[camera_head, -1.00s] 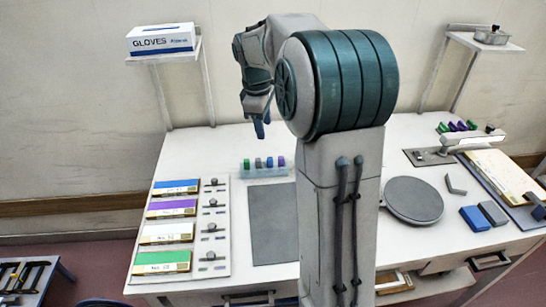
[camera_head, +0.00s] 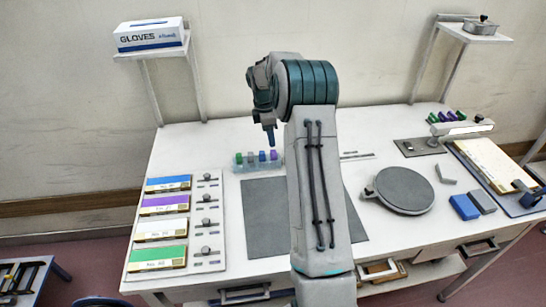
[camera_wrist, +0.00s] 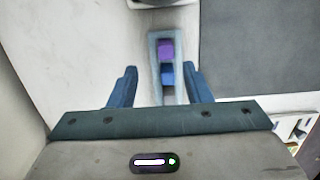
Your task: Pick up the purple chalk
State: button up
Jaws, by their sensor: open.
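The purple chalk (camera_head: 274,155) stands at the right end of a row in a pale clear holder (camera_head: 258,168), beside blue, grey and green chalks. In the wrist view the purple chalk (camera_wrist: 166,48) shows beyond the blue chalk (camera_wrist: 167,74). My gripper (camera_head: 270,137) points down above the right end of the holder, apart from it. In the wrist view its two fingers (camera_wrist: 161,69) are open and empty, one on each side of the holder in the picture. The nearer part of the row is hidden by my gripper body.
A grey mat (camera_head: 265,217) lies in front of the holder. A round grey turntable (camera_head: 403,190) and a blue block (camera_head: 464,207) are to the right. A board with coloured packs (camera_head: 210,262) lies left. More green and purple pieces (camera_head: 449,116) lie at the back right.

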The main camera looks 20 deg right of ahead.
aim_at(273, 151)
jog(key=shift+s+d+f+p, duration=0.15)
jog(key=shift+f+p, duration=0.15)
jog(key=shift+f, duration=0.75)
jog(key=shift+s+d+f+p, duration=0.1)
jog(key=shift+s+f+p, duration=0.15)
jog(key=shift+f, duration=0.75)
jog(key=shift+s+d+f+p, duration=0.1)
jog(key=shift+f+p, duration=0.2)
jog(key=shift+f, duration=0.75)
grip_shut()
